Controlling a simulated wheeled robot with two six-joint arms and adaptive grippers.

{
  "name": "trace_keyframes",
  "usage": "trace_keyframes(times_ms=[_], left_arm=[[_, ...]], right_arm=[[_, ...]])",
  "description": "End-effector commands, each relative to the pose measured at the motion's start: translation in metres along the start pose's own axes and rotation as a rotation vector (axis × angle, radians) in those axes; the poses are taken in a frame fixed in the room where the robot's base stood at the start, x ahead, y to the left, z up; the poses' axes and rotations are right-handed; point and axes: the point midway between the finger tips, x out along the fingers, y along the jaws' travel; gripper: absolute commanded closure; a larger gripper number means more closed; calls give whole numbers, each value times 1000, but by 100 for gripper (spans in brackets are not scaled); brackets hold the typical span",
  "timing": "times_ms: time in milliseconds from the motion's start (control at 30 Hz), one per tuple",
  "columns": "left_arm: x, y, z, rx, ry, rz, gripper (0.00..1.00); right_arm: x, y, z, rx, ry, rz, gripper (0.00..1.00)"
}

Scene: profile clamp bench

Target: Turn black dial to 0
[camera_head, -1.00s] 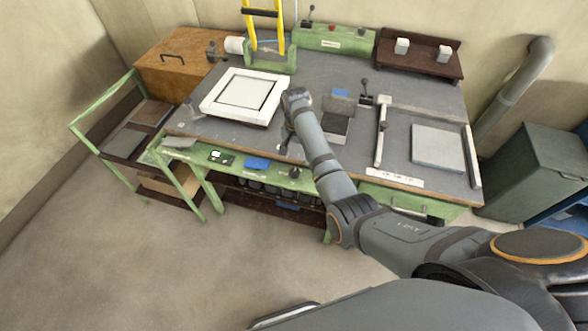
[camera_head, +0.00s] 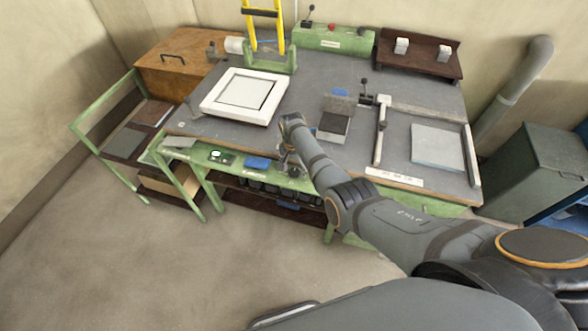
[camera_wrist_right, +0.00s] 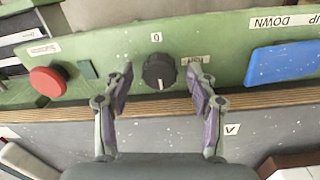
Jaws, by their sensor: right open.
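The black dial (camera_wrist_right: 159,71) is round, on the green front panel in the right wrist view. A "0" label (camera_wrist_right: 156,37) is above it in that picture, and a second small label (camera_wrist_right: 193,60) is at its right. A pale mark on the dial appears to point down in the picture, away from the 0. My right gripper (camera_wrist_right: 160,74) is open, with one finger on each side of the dial; I cannot tell whether they touch it. In the head view my right gripper (camera_head: 289,160) is at the bench's front edge and largely covers the dial. My left gripper is not in view.
A red button (camera_wrist_right: 47,82) is left of the dial in the wrist view, and a blue rocker (camera_wrist_right: 284,61) is at its right. A white frame (camera_head: 240,96) and a grey plate (camera_head: 437,147) lie on the bench. The floor in front is clear.

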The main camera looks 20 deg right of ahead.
Motion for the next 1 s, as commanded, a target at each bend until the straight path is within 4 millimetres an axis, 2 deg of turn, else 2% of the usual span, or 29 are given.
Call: trace_keyframes(times_ms=[200,600,1000], left_arm=[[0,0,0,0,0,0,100],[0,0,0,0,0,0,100],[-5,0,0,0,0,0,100]], right_arm=[[0,0,0,0,0,-1,43],[0,0,0,0,0,0,97],[-2,0,0,-91,3,-1,97]])
